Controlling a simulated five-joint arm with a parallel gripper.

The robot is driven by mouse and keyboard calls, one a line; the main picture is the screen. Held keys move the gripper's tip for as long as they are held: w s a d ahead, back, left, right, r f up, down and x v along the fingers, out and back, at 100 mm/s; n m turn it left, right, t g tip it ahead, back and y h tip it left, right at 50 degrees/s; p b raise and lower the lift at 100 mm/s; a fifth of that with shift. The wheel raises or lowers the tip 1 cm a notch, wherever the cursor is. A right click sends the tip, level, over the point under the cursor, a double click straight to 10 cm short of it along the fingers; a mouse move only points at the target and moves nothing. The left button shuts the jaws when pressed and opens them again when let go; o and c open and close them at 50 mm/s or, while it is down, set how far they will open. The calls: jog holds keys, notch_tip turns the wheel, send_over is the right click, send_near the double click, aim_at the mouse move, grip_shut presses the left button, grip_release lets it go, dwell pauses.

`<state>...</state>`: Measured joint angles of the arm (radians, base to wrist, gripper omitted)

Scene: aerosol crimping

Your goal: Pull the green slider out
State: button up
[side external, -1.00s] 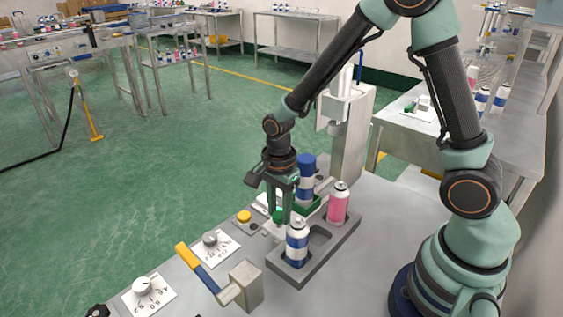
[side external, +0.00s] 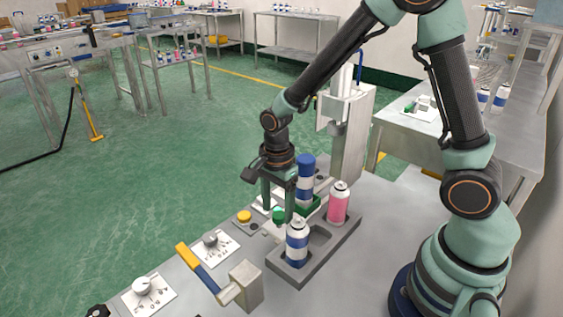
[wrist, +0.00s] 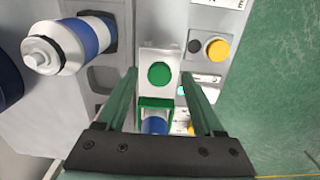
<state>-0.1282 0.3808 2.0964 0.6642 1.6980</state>
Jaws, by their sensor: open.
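The green slider shows in the wrist view as a round green knob (wrist: 160,74) on a pale plate, joined to a green holder (wrist: 155,103) with a blue-topped can (wrist: 154,125) in it. In the side external view the knob (side external: 278,214) is low between my fingers, and the blue-and-white can (side external: 306,180) stands just behind, upright. My gripper (side external: 278,208) is open, fingers pointing down. In the wrist view its fingertips (wrist: 159,73) lie on either side of the knob, with visible gaps. Whether they are down at knob height is hard to tell.
A grey rack (side external: 320,250) close by on the right holds a blue-and-white spray can (side external: 297,243) and a pink can (side external: 338,204). A yellow button (side external: 244,216), dials and a yellow-handled lever (side external: 197,267) are on the near left. A press column (side external: 352,130) stands behind.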

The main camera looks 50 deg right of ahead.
notch_tip(320, 180, up, 11)
dwell(0.3)
jog(key=s+d+r+n+t, duration=0.4)
jog(key=s+r+n, duration=0.3)
jog(key=n, duration=1.1)
jog(key=shift+s+d+r+t, duration=0.3)
jog(key=shift+r+t, duration=0.35)
jog(key=shift+t, duration=0.15)
